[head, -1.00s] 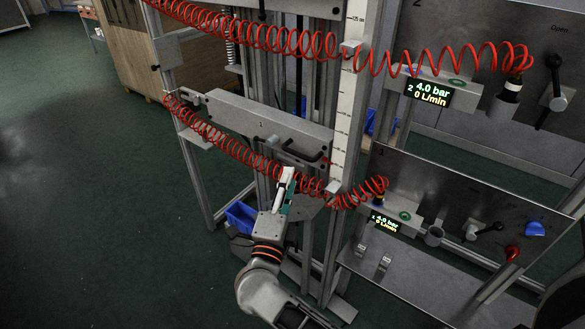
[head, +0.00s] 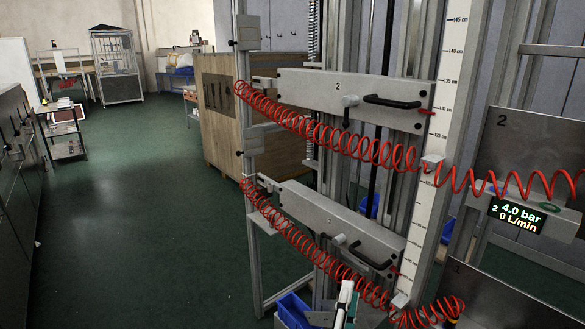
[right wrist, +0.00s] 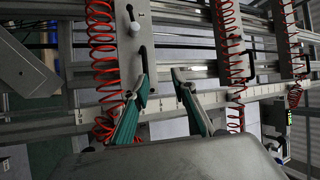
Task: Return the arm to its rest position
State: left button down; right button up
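My right gripper (head: 345,300) shows only in part at the bottom edge of the head view, with a white and green finger in front of the frame's lower part. In the right wrist view (right wrist: 160,80) its two green-padded fingers are spread apart with nothing held between them. Beyond the fingers are grey plates, red coiled hoses and the pale scale strip. I cannot tell the exact gap to them. My left gripper is in neither view.
The lower carriage plate (head: 340,222) and upper plate (head: 350,97) carry black handles. Red coiled hoses (head: 330,135) hang across the frame. A scale strip (head: 450,110) stands upright. A wooden crate (head: 215,120) is behind. Open green floor (head: 150,220) lies to the left.

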jog(key=s+a+f+n+g+y, duration=0.3)
jog(key=s+f+n+y, duration=0.6)
jog(key=f+n+y, duration=0.6)
jog(key=s+d+f+n+g+h, duration=0.5)
jog(key=s+d+f+n, duration=0.3)
jog(key=s+f, duration=0.4)
jog(key=shift+s+d+f+g+p, duration=0.3)
jog(key=shift+d+f+g+p, duration=0.2)
jog(key=shift+d+g, duration=0.35)
